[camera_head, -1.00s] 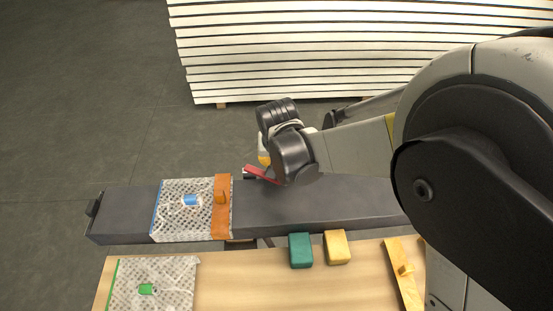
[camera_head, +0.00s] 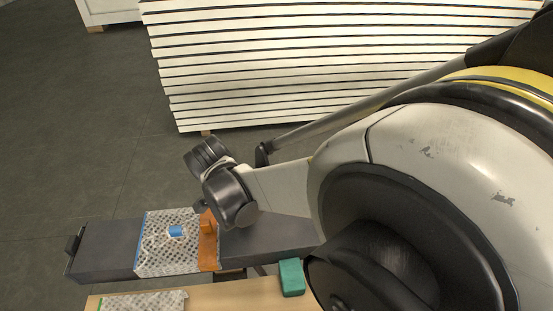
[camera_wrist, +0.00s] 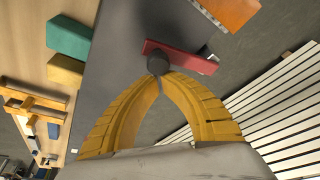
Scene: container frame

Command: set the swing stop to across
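The swing stop, a red bar (camera_wrist: 178,56) with a dark round knob (camera_wrist: 157,65), is on the edge of the dark grey beam in the wrist view. It lies slantwise to the beam's edge, its knob end over the beam. In the head view my arm hides it. My gripper (camera_wrist: 161,78) has yellow fingers, their tips together right at the knob. They look shut; I see nothing clearly between them, and contact with the knob cannot be told. The head view hides the fingers behind my wrist.
The dark beam (camera_head: 105,246) carries a mesh-patterned sheet (camera_head: 160,256) with a blue piece and an orange strip (camera_head: 208,255). A wooden table (camera_head: 235,292) in front holds a green block (camera_head: 291,277) and a yellow block (camera_wrist: 66,70). White stacked panels (camera_head: 300,70) stand behind.

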